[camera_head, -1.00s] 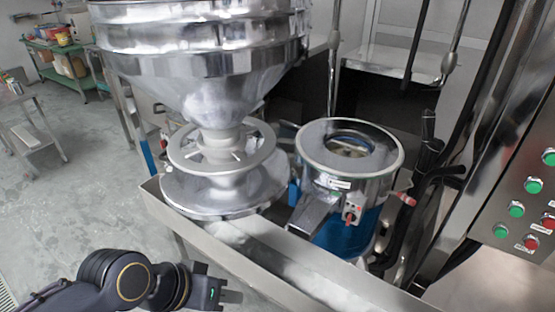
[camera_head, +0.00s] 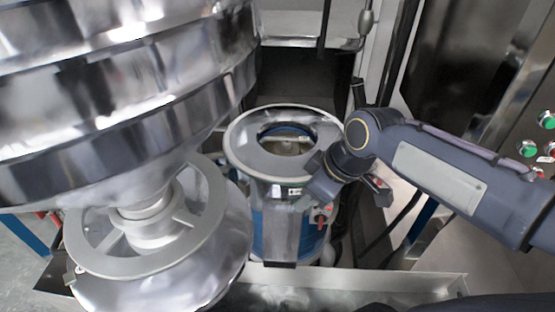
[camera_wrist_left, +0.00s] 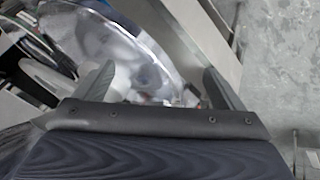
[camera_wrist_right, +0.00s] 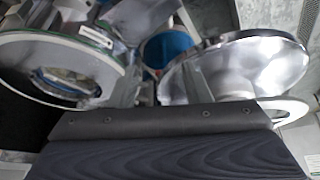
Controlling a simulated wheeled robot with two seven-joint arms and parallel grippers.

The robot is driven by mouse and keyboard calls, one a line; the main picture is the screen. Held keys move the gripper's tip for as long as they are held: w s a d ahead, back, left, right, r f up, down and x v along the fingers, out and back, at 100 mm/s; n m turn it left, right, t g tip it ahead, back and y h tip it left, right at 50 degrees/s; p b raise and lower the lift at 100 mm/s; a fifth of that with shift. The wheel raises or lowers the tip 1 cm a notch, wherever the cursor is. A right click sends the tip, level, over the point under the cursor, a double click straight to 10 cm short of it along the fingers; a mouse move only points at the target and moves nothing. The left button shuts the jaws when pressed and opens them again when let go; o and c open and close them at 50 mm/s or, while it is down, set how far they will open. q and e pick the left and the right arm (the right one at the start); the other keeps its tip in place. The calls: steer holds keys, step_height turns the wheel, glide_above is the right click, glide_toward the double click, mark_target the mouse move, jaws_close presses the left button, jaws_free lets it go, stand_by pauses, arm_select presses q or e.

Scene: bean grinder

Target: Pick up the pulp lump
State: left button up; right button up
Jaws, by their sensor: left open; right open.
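I cannot clearly pick out the pulp lump. Pale whitish material (camera_head: 290,297) shows in the metal trough (camera_head: 440,289) at the bottom of the head view, but I cannot tell whether it is a lump. My right gripper (camera_head: 308,198) is beside the front of the grinder (camera_head: 245,150), above the trough; it is open and seems empty.
A large steel hopper (camera_head: 110,80) with a ringed base (camera_head: 90,245) fills the left. The grinder's chute (camera_head: 283,230) slopes down to the trough. A control panel (camera_head: 535,125) stands at the right. Bare floor (camera_wrist_left: 275,60) shows in the left wrist view.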

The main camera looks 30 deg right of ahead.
arm_select(q)
steer(key=shift+o, duration=0.8)
steer(key=shift+w+a+f+b, duration=0.3)
steer(key=shift+w+f, duration=0.2)
steer(key=shift+w, duration=0.05)
arm_select(e)
steer(key=w+d+n+g+h, duration=0.2)
steer(key=w+d+n, duration=0.2)
steer(key=w+n, duration=0.5)
steer(key=n+g+h+b, duration=0.15)
steer(key=n+h, duration=0.25)
steer(key=n, duration=0.8)
glide_toward(285, 155)
steer(key=shift+x, duration=0.85)
steer(key=p+x, duration=0.1)
steer(key=x, duration=0.5)
steer(key=shift+s+f+p, duration=0.1)
steer(key=shift+f+p, duration=0.05)
steer(key=shift+p, duration=0.25)
steer(key=shift+d+f, duration=0.2)
steer(key=shift+f, duration=0.45)
arm_select(q)
steer(key=shift+s+d+r, duration=0.1)
steer(key=shift+s+r, duration=0.1)
steer(key=shift+r, duration=0.05)
arm_select(e)
steer(key=shift+r, duration=0.1)
steer(key=c, duration=0.4)
